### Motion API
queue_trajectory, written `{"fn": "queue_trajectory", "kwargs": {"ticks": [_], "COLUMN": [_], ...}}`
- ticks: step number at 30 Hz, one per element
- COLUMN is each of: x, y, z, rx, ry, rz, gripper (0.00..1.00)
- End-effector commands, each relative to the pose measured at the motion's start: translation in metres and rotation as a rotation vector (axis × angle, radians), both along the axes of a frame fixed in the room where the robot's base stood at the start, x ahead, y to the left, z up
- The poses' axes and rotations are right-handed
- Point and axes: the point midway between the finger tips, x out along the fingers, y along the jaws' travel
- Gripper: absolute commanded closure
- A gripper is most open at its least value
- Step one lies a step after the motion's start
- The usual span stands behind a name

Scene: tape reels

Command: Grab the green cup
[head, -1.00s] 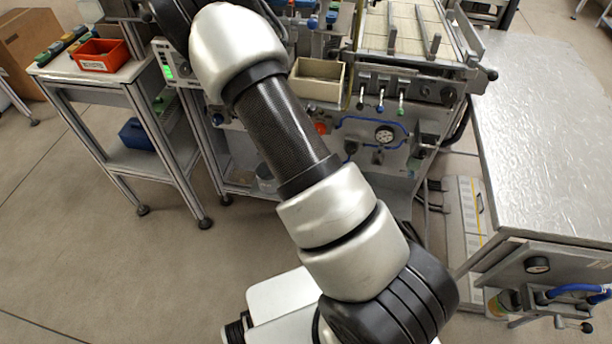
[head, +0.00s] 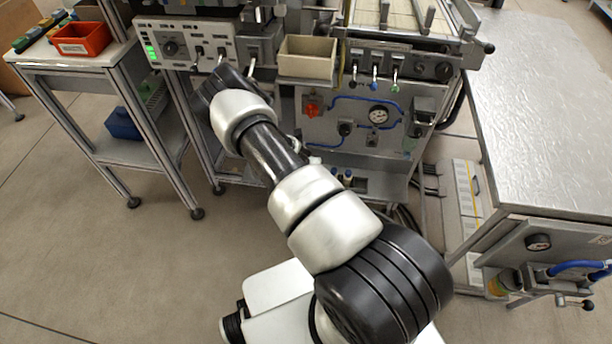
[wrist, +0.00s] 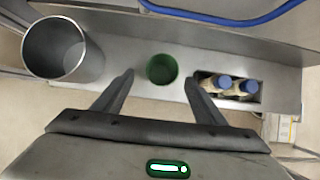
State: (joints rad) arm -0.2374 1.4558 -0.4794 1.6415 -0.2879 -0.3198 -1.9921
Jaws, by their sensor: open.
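The green cup (wrist: 161,69) stands on a grey metal shelf (wrist: 130,64) in the wrist view, its open top facing the camera. My gripper (wrist: 158,78) is open, with one dark finger on each side of the cup's lower edge in the picture. The fingers look apart from the cup; how far above or short of it they are, I cannot tell. In the head view the cup is not visible, and my arm reaches down toward the machine's lower part with the gripper hidden.
A larger metal cylinder (wrist: 64,48) stands left of the cup. Blue-capped bottles (wrist: 222,84) sit in a recess at right. A blue hose (wrist: 230,18) crosses above. A beige bin (head: 308,57) and a metal table (head: 540,110) show in the head view.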

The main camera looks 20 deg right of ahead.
Motion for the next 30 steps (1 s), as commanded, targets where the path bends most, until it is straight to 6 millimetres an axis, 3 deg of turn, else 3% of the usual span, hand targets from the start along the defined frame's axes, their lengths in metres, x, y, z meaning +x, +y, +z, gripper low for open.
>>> {"fn": "queue_trajectory", "kwargs": {"ticks": [8,16,25,30], "x": [0.009,0.023,0.026,0.026], "y": [-0.008,-0.020,-0.021,-0.021], "z": [-0.020,-0.052,-0.055,-0.054], "rx": [0.001,0.001,0.001,0.001], "ry": [0.000,-0.001,-0.001,-0.001], "rz": [-0.003,-0.003,-0.002,-0.002], "gripper": [0.35,0.35,0.35,0.62]}}
